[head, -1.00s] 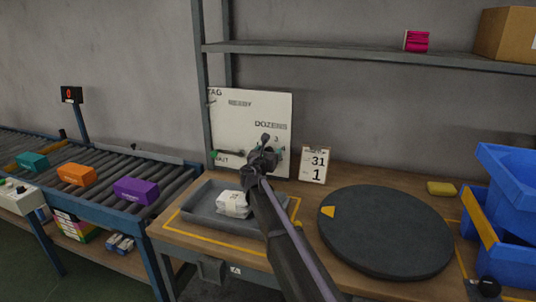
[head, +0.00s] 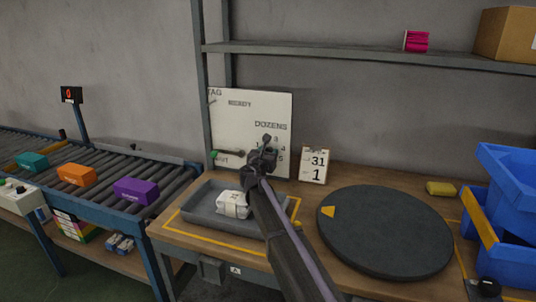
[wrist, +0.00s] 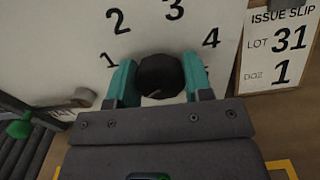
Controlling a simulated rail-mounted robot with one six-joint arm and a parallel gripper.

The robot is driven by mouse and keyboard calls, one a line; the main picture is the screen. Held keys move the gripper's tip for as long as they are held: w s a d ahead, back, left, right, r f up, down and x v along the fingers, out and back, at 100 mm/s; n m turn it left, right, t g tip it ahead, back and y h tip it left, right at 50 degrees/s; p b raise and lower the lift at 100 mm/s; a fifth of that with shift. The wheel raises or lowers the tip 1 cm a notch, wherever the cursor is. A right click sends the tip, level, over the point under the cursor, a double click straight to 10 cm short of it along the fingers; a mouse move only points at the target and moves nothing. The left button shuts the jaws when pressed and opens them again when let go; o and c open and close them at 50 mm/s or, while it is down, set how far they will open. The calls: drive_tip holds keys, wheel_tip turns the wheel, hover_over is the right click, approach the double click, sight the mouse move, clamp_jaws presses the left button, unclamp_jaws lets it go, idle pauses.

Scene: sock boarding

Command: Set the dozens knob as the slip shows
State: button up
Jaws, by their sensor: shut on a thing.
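The dozens knob (wrist: 160,77) is a dark round knob on the white board (head: 228,118). In the wrist view the numerals 1, 2, 3 and 4 arc around it. My gripper (wrist: 160,82) is shut on the knob, with a teal finger on each side. A small pale mark shows low on the knob's face; I cannot tell surely which numeral it indicates. The issue slip (wrist: 278,45) right of the knob reads LOT 31, DOZ 1; it also shows in the head view (head: 314,166). In the head view my gripper (head: 264,155) hides the knob.
A grey tray (head: 190,208) with a white bundle (head: 233,204) stands below the board. A dark round turntable (head: 385,235) is at the right, near blue bins (head: 515,180). A roller conveyor (head: 100,170) with coloured boxes runs at the left.

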drive_tip(key=m, duration=0.4)
drive_tip(key=shift+m, duration=2.5)
drive_tip(key=o, duration=0.9)
drive_tip(key=v, duration=1.1)
